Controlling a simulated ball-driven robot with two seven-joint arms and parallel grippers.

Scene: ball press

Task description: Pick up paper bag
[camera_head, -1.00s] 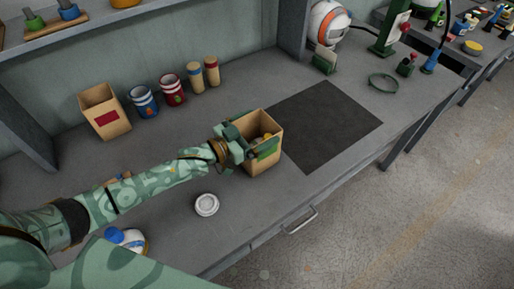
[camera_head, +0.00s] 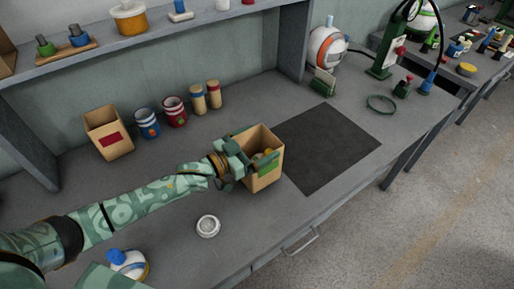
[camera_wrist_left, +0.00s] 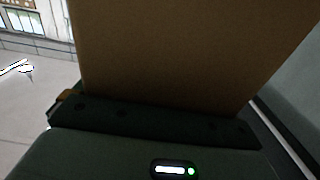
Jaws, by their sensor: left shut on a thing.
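An open-topped brown paper bag (camera_head: 270,172) with a green label stands upright at the left edge of the dark mat, with some yellowish things inside it. My left gripper (camera_head: 241,160) is shut on the bag's left side. In the left wrist view the bag's brown wall (camera_wrist_left: 190,55) fills the middle, right at the gripper's dark finger. I cannot tell whether the bag's bottom touches the bench. A second brown bag (camera_head: 108,133) with a red label stands at the back left. My right gripper is not in view.
The grey bench (camera_head: 180,205) holds two striped cans (camera_head: 174,111), two cork-coloured cylinders (camera_head: 205,97), a white round lid (camera_head: 208,226) and a blue-capped bottle (camera_head: 128,263). The dark mat (camera_head: 325,148) is bare. A shelf (camera_head: 200,25) runs above the back.

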